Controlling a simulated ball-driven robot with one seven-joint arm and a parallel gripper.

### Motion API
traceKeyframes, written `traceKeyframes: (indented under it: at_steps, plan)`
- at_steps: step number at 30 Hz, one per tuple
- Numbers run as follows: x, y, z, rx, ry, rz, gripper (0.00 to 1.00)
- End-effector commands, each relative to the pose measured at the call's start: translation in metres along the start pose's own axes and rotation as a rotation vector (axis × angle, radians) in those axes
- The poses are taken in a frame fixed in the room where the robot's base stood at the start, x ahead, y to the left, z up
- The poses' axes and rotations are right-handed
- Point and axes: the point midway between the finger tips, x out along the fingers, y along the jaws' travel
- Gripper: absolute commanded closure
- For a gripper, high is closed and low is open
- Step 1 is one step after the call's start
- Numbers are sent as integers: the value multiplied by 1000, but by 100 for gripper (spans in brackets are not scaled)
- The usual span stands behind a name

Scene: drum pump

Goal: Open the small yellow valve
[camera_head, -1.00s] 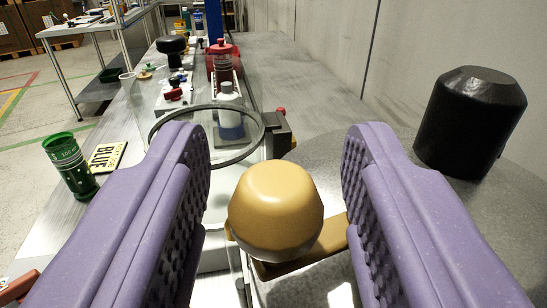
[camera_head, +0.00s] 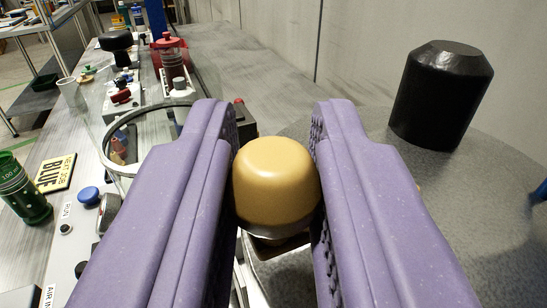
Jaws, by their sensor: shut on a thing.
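The small yellow valve shows as a rounded yellow knob (camera_head: 275,183) in the middle of the head camera view, with a brownish lever or bracket partly visible below it. My gripper (camera_head: 277,165) has its two purple fingers on either side of the knob, shut on it. The fingers hide the knob's sides and much of what is under it. How far the valve is turned cannot be told.
A black cylinder (camera_head: 440,95) stands on the round grey drum top (camera_head: 500,200) at the right. A clear vessel with a ring rim (camera_head: 120,125) stands behind the left finger.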

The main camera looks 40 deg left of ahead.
Motion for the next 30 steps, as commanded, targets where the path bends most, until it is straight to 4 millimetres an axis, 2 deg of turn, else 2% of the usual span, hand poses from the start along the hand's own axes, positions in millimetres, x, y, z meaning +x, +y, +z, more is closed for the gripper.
traceKeyframes:
  at_steps: [1,3,4,14,24,30]
  plan:
    - [0,0,-1,0,1,0,73]
    - [0,0,-1,0,1,-1,57]
    - [0,0,-1,0,1,-1,52]
    - [-4,0,0,-1,-1,0,52]
    - [-62,1,-2,-2,-1,1,52]
    - [-78,0,-1,0,1,-1,52]
